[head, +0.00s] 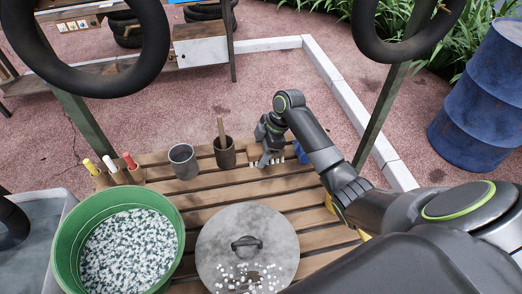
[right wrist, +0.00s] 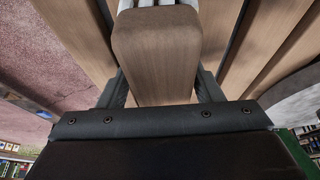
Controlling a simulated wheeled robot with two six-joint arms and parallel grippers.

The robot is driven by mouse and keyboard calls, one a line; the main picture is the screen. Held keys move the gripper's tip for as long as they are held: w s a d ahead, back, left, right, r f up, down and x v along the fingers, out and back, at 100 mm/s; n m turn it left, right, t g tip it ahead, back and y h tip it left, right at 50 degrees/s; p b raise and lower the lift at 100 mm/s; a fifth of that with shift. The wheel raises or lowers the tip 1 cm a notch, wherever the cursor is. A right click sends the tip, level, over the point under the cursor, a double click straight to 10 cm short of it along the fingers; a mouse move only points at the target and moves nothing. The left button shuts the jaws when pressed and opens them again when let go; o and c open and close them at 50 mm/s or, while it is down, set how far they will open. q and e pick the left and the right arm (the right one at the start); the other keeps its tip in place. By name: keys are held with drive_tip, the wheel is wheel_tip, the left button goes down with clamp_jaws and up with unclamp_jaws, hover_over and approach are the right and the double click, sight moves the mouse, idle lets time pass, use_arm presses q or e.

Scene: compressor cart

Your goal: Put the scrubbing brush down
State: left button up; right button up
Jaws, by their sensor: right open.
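The scrubbing brush (right wrist: 155,55), a wooden block with white bristles, lies between the two fingers of my right gripper (right wrist: 160,90) in the right wrist view. In the head view the brush (head: 290,155) is mostly hidden behind the right gripper (head: 266,158), at the far edge of the slatted wooden cart top (head: 215,192). The brush seems to rest on the slats. My right gripper is open around it, with a finger on each side. My left gripper is not in view.
A grey cup (head: 183,161) and a dark cup with a wooden stick (head: 225,153) stand left of the gripper. A blue object (head: 300,151) is just right. A round metal lid (head: 247,257) and a green tub of white chips (head: 65,245) are nearer. Bare slats lie between.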

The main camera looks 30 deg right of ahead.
drive_tip(key=v, duration=1.2)
drive_tip(key=shift+s+r, duration=0.1)
drive_tip(key=shift+r, duration=0.05)
